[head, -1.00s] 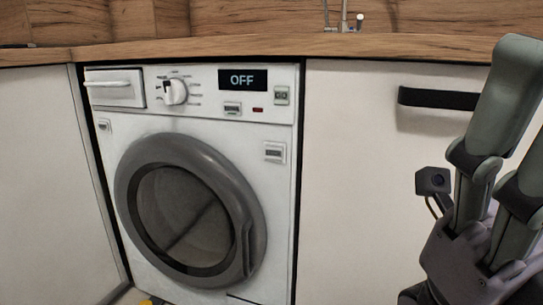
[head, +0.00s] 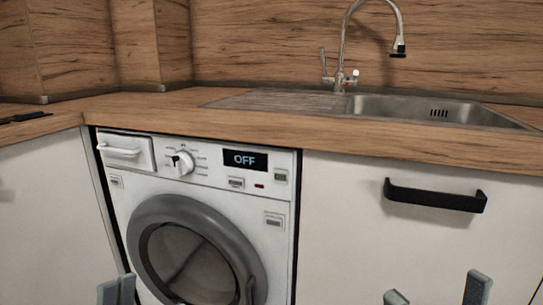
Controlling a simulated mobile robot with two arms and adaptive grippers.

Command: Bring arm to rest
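My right gripper (head: 437,292) shows only its two grey fingertips at the bottom edge of the head view. They are wide apart with nothing visible between them, in front of the white cabinet. My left gripper (head: 117,290) shows only its fingertips at the bottom left, close together, by the left side of the washing machine (head: 118,205). Whether they are shut cannot be told. The rest of both arms is out of view. The washing machine has its round grey door (head: 160,215) closed, and its display (head: 245,160) reads OFF.
A wooden worktop (head: 400,135) runs above the machine, with a steel sink (head: 420,108) and tap (head: 350,50) at the right. A black handle (head: 435,198) sticks out from the white cabinet front (head: 345,230). A dark flat item (head: 25,117) lies at the far left.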

